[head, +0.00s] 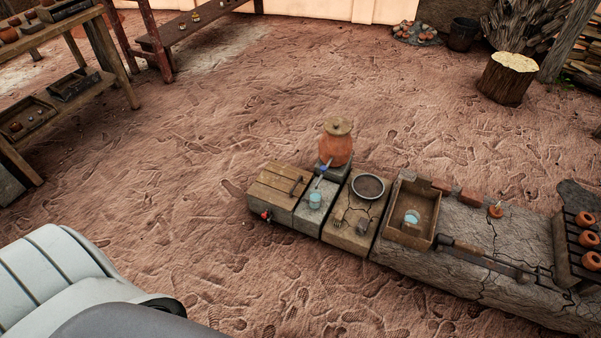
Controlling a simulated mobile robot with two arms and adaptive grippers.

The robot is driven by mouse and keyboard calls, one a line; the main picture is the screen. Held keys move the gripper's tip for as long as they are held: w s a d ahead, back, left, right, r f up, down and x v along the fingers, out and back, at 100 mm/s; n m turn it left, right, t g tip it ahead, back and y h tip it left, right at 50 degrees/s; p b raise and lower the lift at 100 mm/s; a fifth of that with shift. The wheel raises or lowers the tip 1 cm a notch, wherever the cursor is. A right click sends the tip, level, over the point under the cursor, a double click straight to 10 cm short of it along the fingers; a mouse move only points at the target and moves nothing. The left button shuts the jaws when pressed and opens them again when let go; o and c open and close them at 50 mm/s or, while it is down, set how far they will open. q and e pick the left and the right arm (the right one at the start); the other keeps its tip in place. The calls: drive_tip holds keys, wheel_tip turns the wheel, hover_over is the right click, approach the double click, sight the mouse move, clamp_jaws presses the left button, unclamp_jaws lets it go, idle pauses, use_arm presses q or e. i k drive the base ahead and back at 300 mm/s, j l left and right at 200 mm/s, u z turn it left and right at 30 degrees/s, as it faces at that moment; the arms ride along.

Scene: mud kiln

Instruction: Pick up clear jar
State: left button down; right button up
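Two small clear, pale-blue glass vessels show in the head view. One clear vessel (315,200) stands on the grey stone block under the blue spout of an orange clay pot (337,148). Another clear vessel (411,217) is inside an open wooden box (433,203) on the clay bench. Both are too small to tell which is the jar. Neither of my grippers is in view.
A lidded wooden box (283,182), a round dark pan (368,186) and a long-handled tool (475,254) lie along the low bench (465,225). A rack of clay pots (583,240) is at right. Open mud floor (200,160) surrounds it. Shelves stand at left.

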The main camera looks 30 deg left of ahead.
sight(314, 194)
drive_tip(key=u, duration=0.8)
drive_tip(key=i+j+z, duration=0.1)
drive_tip(key=z, duration=0.6)
drive_tip(key=i+j+z, duration=0.25)
drive_tip(key=j, duration=0.3)
drive_tip(key=i+j+z, duration=0.1)
drive_tip(key=j+z, duration=0.15)
drive_tip(key=j, duration=0.35)
drive_tip(key=i+j+z, duration=0.2)
drive_tip(key=j, duration=0.4)
drive_tip(key=j+z, duration=0.25)
drive_tip(key=j, duration=0.35)
